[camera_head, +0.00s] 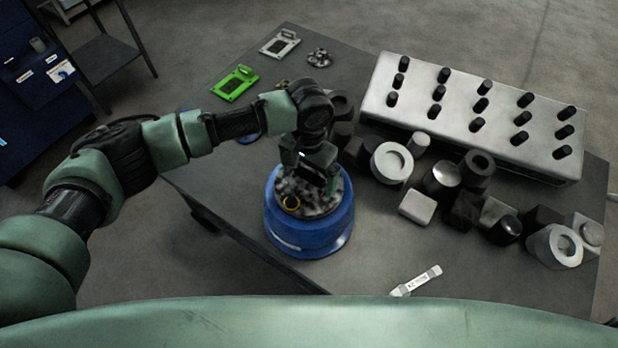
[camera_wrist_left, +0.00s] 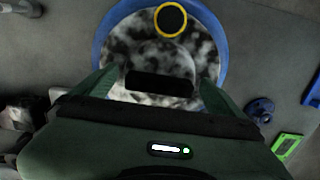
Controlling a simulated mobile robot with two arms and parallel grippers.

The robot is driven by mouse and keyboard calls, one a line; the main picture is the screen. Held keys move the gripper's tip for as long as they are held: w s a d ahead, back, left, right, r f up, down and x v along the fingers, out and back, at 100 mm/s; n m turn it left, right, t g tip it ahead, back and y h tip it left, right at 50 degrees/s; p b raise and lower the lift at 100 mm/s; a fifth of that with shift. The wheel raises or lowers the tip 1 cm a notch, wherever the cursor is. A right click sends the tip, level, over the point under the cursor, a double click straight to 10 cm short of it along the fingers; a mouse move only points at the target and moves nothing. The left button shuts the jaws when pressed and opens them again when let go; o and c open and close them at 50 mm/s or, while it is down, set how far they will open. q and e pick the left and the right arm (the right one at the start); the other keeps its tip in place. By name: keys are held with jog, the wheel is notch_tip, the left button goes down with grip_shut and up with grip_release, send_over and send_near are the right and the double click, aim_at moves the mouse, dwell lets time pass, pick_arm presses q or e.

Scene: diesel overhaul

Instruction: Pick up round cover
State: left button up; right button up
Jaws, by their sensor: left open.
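A round cover with a mottled black-and-white top (camera_head: 315,205) sits on a blue round base (camera_head: 309,228) at the table's front left. In the left wrist view the mottled cover (camera_wrist_left: 120,52) has a raised middle, and a yellow ring (camera_wrist_left: 170,20) with a dark centre lies at its edge. My left gripper (camera_head: 312,180) is just above the cover, pointing down. In the left wrist view the open fingers (camera_wrist_left: 155,85) stand on either side of the cover's raised middle. Whether they touch it is unclear. My right gripper is not in view.
A white block with several black pegs (camera_head: 400,108) stands at the back right. Several black and white blocks and cylinders (camera_head: 392,162) crowd the table's right side. A green plate (camera_head: 235,84) lies at the back left. A labelled wrench-like bar (camera_head: 416,281) lies in front.

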aim_at(309, 173)
pick_arm(q)
jog(key=shift+c, duration=0.3)
jog(key=c, duration=1.5)
jog(key=shift+o, duration=0.2)
jog(key=shift+w, duration=0.1)
notch_tip(309, 173, up, 22)
jog(key=shift+b, duration=0.35)
